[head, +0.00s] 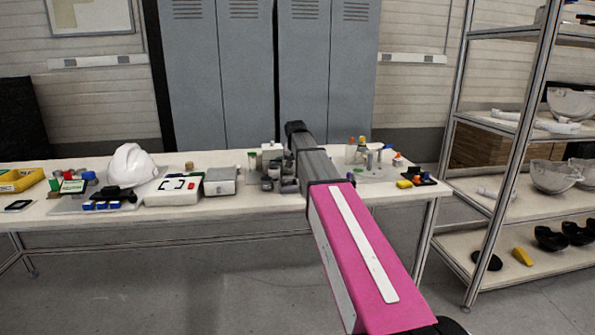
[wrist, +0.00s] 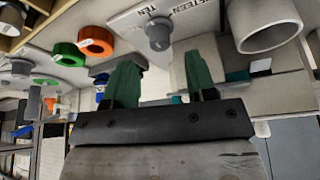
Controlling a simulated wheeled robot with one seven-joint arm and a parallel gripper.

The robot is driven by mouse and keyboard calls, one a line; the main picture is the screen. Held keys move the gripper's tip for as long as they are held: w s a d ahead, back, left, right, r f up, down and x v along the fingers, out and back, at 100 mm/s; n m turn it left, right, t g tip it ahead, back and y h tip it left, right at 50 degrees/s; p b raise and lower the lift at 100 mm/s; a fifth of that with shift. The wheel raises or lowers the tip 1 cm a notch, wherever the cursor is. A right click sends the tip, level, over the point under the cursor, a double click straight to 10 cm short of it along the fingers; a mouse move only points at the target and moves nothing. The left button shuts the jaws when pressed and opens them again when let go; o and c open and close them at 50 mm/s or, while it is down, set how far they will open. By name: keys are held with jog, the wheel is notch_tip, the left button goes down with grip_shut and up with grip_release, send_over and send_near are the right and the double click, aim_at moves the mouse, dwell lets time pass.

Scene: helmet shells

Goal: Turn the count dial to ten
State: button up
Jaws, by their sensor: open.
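The count dial (wrist: 158,33) is a small grey knob on a white label plate (wrist: 125,20), seen at the top middle of the wrist view. The plate's printing looks reversed or tilted; "TEN" and a word ending in "TEEN" can be read. Where the dial points is too unclear to tell. My gripper (wrist: 163,62) has two green fingers, spread apart with nothing between them. The dial shows just beyond the fingertips, between them in the picture and apart from them. In the head view my arm hides the gripper, and I cannot make out the dial.
In the wrist view a grey cylinder cup (wrist: 262,22) is close right of the fingers. Orange (wrist: 96,41) and green (wrist: 67,54) rings are at left. In the head view the table (head: 255,208) holds a white helmet (head: 132,165); a shelf rack (head: 510,205) stands right.

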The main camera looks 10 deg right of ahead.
jog(key=v, duration=0.6)
jog(key=shift+s+r, duration=0.2)
